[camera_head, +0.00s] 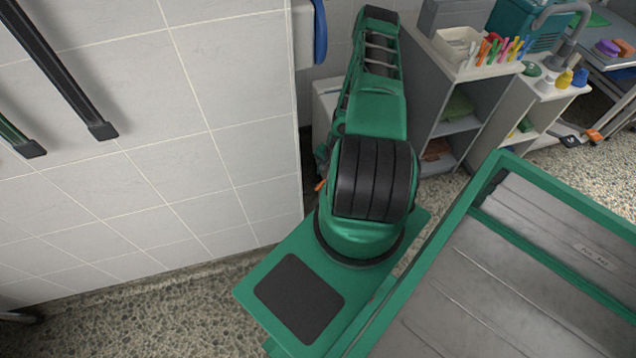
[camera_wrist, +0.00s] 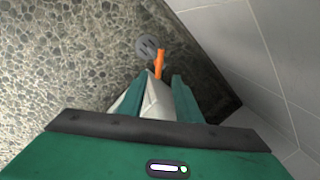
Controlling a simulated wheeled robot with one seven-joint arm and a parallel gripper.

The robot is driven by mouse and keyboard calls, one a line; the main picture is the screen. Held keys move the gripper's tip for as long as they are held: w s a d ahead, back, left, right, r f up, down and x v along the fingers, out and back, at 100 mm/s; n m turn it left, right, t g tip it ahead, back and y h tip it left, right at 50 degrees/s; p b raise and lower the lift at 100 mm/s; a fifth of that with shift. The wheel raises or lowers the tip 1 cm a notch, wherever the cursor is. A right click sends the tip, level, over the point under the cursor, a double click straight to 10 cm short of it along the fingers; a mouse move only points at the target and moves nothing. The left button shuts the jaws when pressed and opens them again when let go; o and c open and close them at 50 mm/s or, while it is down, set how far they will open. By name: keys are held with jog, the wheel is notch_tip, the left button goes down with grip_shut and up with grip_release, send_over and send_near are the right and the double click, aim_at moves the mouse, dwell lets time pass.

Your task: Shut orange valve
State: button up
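The orange valve handle (camera_wrist: 160,63) shows in the wrist view as a short upright bar low by the wall. A small piece of orange (camera_head: 320,185) at the left edge of my arm in the head view may be the same handle. My gripper (camera_wrist: 164,76) has two green fingers that stand apart, with the handle at or just beyond their tips. I cannot tell whether they touch it. A pale, whitish part shows between the fingers; what it is stays unclear. In the head view my arm hides the gripper and most of the valve area.
A round grey drain or fitting (camera_wrist: 146,46) lies on the pebbled floor beyond the handle. A white tiled wall (camera_head: 130,140) stands close on the left in the head view. Grey shelving (camera_head: 455,120) with bottles and pegs stands behind my arm to the right.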

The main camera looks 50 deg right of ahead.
aim_at(320, 185)
jog(key=f, duration=0.3)
jog(key=w+f, duration=0.1)
jog(key=f, duration=0.2)
jog(key=w+f, duration=0.1)
jog(key=f, duration=0.3)
jog(key=shift+a, duration=0.1)
grip_shut()
